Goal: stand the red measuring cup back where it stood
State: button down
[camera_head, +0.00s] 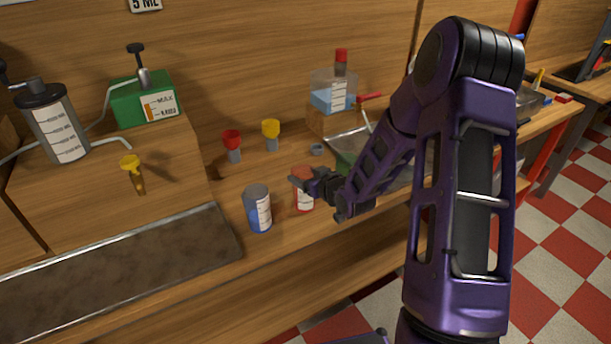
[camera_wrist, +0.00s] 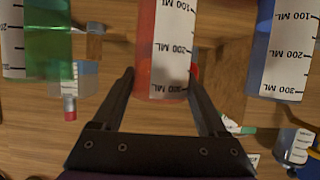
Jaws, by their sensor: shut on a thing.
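The red measuring cup (camera_head: 304,203) is a clear cylinder with red inside and a white scale label. In the head view it is at the bench's front part, partly hidden by my gripper (camera_head: 307,182). In the wrist view the red cup (camera_wrist: 146,60) lies between the two dark fingers, which are shut on it from both sides. I cannot tell whether its base touches the bench.
A blue measuring cup (camera_head: 258,210) stands just left of the red one. A green cup (camera_wrist: 48,45) is on the other side in the wrist view. Red (camera_head: 232,145) and yellow (camera_head: 271,134) topped items stand behind. A dark tray (camera_head: 120,265) lies front left.

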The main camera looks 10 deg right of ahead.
jog(key=shift+f+b, duration=0.45)
jog(key=shift+f, duration=0.05)
grip_release()
jog(key=shift+s+r, duration=0.1)
jog(key=shift+r, duration=0.05)
